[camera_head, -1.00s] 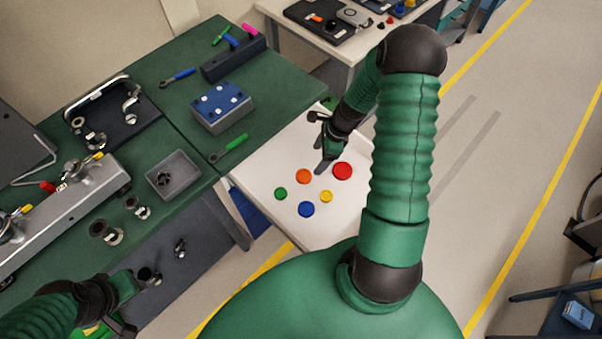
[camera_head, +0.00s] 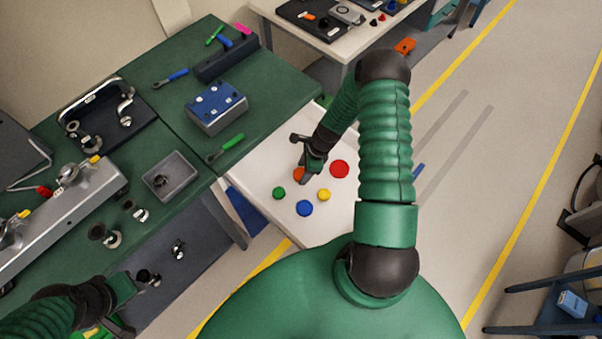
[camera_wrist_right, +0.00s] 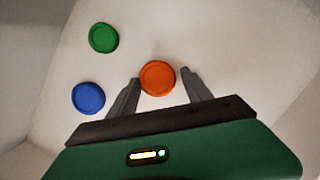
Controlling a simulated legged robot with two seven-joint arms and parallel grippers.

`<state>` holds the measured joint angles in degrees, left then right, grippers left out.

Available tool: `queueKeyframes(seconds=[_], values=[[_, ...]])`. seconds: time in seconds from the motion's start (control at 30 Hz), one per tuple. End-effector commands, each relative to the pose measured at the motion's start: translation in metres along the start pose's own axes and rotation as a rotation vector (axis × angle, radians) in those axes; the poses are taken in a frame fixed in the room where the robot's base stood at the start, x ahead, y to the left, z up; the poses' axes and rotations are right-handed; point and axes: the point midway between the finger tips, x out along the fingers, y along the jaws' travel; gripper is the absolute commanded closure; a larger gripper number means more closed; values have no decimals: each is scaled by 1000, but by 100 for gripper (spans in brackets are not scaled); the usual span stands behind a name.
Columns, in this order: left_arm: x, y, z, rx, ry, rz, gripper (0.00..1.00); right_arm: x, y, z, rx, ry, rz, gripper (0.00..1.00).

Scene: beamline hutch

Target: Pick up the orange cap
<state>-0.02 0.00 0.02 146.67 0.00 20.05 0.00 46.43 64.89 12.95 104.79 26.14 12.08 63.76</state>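The orange cap (camera_head: 298,174) lies on the white tray surface (camera_head: 262,185), partly hidden by my right gripper in the head view. In the right wrist view the orange cap (camera_wrist_right: 157,78) is a round disc between the tips of my right gripper (camera_wrist_right: 160,84). The fingers are open, one on each side, with a gap to the cap. In the head view my right gripper (camera_head: 304,170) is right over the cap. My left gripper (camera_head: 122,310) is at the lower left, away from the caps; its finger state is unclear.
Around it lie a green cap (camera_head: 279,193), a blue cap (camera_head: 305,208), a yellow cap (camera_head: 323,195) and a red cap (camera_head: 339,169). A green workbench (camera_head: 180,110) with a blue-topped block (camera_head: 216,105) and a grey bin (camera_head: 170,177) stands to the left.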

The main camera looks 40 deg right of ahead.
Motion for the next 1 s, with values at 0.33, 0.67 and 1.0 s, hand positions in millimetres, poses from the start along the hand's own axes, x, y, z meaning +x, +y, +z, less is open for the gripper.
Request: queueKeyframes(seconds=[0.33,0.67,1.0], values=[[0,0,0,-1,0,0,64,1,1,0,-1,-3,3,89],[2,0,0,0,0,0,64,-6,0,3,-3,-3,2,89],[11,0,3,-1,0,0,64,-37,18,0,3,-3,5,89]])
